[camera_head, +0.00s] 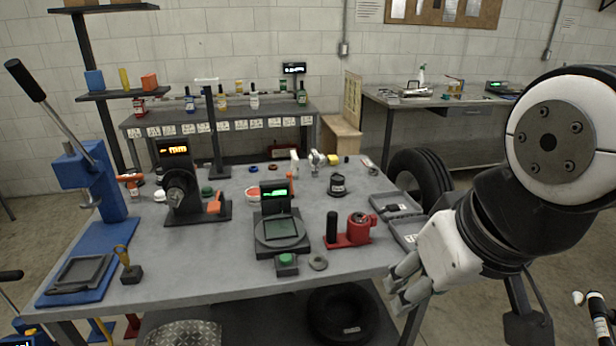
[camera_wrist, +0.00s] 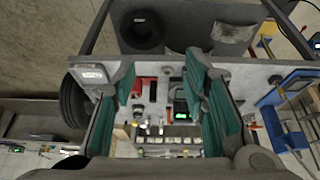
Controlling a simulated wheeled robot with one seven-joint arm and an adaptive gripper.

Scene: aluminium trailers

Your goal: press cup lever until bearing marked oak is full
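My gripper (camera_head: 408,285) is at the right front of the grey workbench (camera_head: 350,208), beside its right edge. In the wrist view my gripper (camera_wrist: 160,78) has its teal-padded fingers spread wide, with nothing between them. A small grey ring (camera_head: 318,262) lies at the front edge, possibly a bearing. I cannot read "oak" on anything.
A scale (camera_head: 281,230) with a green display and a green button box (camera_head: 287,263) stand at front centre. A blue lever press (camera_head: 90,190) is at left, a black spindle machine (camera_head: 185,195) beside it. Grey cases (camera_head: 397,204) line the right edge. A tire (camera_head: 422,178) stands behind.

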